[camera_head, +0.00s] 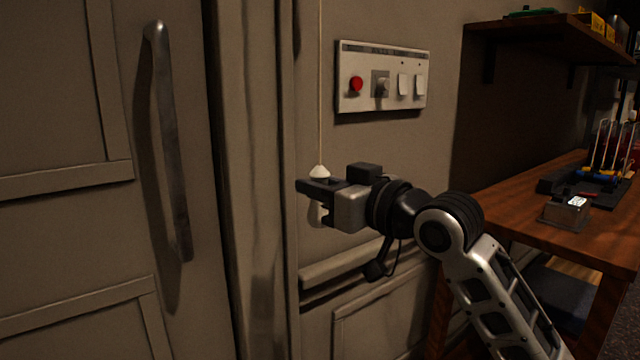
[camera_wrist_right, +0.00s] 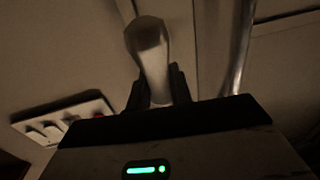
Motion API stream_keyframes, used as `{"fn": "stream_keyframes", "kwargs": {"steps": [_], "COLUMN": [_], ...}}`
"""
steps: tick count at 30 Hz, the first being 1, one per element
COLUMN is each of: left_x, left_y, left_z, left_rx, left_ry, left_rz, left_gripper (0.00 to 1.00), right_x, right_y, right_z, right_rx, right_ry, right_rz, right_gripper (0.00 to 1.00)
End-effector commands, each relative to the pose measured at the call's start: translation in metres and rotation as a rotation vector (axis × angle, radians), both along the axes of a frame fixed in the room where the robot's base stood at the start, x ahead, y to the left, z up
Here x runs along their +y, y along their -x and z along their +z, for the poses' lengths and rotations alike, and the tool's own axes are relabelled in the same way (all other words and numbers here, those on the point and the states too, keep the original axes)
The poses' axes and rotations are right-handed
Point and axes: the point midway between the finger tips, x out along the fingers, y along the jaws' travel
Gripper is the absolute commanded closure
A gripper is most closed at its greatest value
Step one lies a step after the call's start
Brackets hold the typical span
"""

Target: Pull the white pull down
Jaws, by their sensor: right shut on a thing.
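The white pull (camera_head: 319,172) hangs on a thin cord (camera_head: 320,85) in front of the wall. My right gripper (camera_head: 318,188) is shut around the pull; its top shows above the fingers and a pale lower part shows below them. In the right wrist view, the pull (camera_wrist_right: 149,50) stands between the two dark fingers of my right gripper (camera_wrist_right: 157,90), and its rounded end sticks out beyond them. My left gripper is in neither view.
A wall panel (camera_head: 350,100) with a red button (camera_head: 356,83), a knob and white switches is above the right gripper. A door with a metal handle (camera_head: 168,140) is at the left. A wooden table (camera_head: 510,207) with a small metal box (camera_head: 567,211) and a shelf (camera_head: 560,35) are at the right.

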Motion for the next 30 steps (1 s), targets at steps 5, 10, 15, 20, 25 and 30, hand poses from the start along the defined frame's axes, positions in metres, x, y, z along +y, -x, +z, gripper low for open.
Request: {"fn": "stream_keyframes", "kwargs": {"steps": [5,10,15,20,25,30], "left_x": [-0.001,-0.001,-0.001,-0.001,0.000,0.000], "left_y": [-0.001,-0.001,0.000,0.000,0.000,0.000], "left_z": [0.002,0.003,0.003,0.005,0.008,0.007], "left_rx": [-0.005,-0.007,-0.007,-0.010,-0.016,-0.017], "left_ry": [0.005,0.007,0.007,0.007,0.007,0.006], "left_rz": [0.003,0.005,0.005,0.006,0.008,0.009], "left_gripper": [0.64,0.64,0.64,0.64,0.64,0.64], "right_x": [0.001,0.000,-0.007,-0.027,-0.056,-0.082], "right_y": [0.000,0.000,0.007,0.028,0.060,0.088], "right_z": [-0.001,0.000,0.000,0.000,-0.001,-0.002], "right_rx": [0.004,0.001,0.000,0.000,0.002,0.003], "right_ry": [0.003,0.001,0.001,0.003,0.007,0.006], "right_rz": [0.002,0.001,-0.001,-0.002,-0.002,-0.003], "right_gripper": [0.58,0.58,0.58,0.58,0.58,0.58]}}
